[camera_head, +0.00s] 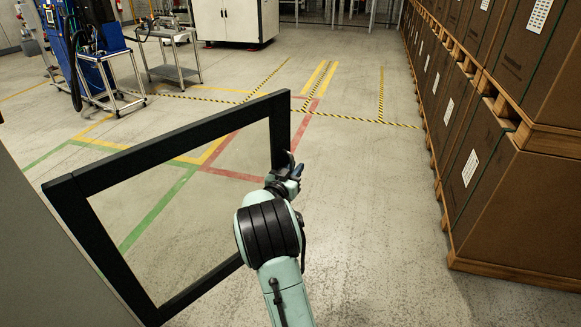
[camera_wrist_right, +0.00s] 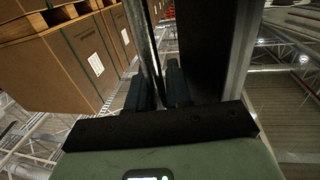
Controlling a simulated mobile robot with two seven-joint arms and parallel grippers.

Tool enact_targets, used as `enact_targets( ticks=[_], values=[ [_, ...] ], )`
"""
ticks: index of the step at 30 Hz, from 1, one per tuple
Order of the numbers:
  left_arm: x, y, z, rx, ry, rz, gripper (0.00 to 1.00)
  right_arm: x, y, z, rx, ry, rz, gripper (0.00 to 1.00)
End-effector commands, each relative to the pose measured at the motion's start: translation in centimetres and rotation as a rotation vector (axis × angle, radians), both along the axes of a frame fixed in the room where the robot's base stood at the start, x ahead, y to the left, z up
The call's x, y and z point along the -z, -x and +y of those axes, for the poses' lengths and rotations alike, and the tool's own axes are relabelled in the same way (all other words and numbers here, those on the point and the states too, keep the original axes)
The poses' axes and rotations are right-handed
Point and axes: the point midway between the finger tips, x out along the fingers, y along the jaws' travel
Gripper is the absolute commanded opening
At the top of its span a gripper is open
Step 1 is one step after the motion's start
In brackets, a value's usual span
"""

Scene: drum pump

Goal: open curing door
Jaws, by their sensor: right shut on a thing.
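The curing door (camera_head: 180,139) is a black-framed clear panel. It stands swung out from the grey cabinet side (camera_head: 50,240) at the left of the head view, with the floor visible through its pane. My right gripper (camera_head: 291,170) is at the door's free right edge, shut on what looks like its handle; the handle itself is mostly hidden by the gripper. In the right wrist view, the two dark fingers (camera_wrist_right: 160,88) are close around a thin dark upright part next to the door frame (camera_wrist_right: 212,50). My left gripper is not in view.
Stacked brown boxes (camera_head: 520,200) on wooden pallets line the right side. A blue machine (camera_head: 65,40) and a metal cart (camera_head: 172,60) stand at the back left, and a white cabinet (camera_head: 235,18) stands at the back. The floor between door and boxes is clear.

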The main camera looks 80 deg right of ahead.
Motion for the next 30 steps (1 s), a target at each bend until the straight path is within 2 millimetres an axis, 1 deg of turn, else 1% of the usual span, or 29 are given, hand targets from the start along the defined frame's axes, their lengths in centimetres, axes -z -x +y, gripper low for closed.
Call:
enact_targets(
  ticks=[15, 16, 17, 25, 28, 30],
  values=[
    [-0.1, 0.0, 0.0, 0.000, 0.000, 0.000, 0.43, -0.1, 0.2, 0.2, 0.007, 0.001, -0.001, 0.00],
    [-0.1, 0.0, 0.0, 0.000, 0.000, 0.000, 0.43, 0.0, 0.2, 0.2, 0.006, 0.001, -0.001, 0.23],
    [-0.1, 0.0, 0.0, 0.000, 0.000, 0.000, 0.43, 0.0, 0.2, 0.2, 0.006, 0.001, -0.001, 0.25],
    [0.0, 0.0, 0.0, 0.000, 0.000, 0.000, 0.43, 0.0, 0.1, 0.4, 0.006, 0.000, -0.001, 0.25],
    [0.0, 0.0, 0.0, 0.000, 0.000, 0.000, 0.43, 0.0, -0.1, 1.3, 0.005, -0.001, -0.002, 0.25],
    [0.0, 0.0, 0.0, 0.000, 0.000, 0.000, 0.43, 0.0, -0.3, 2.4, 0.004, -0.002, -0.003, 0.25]
  ],
)
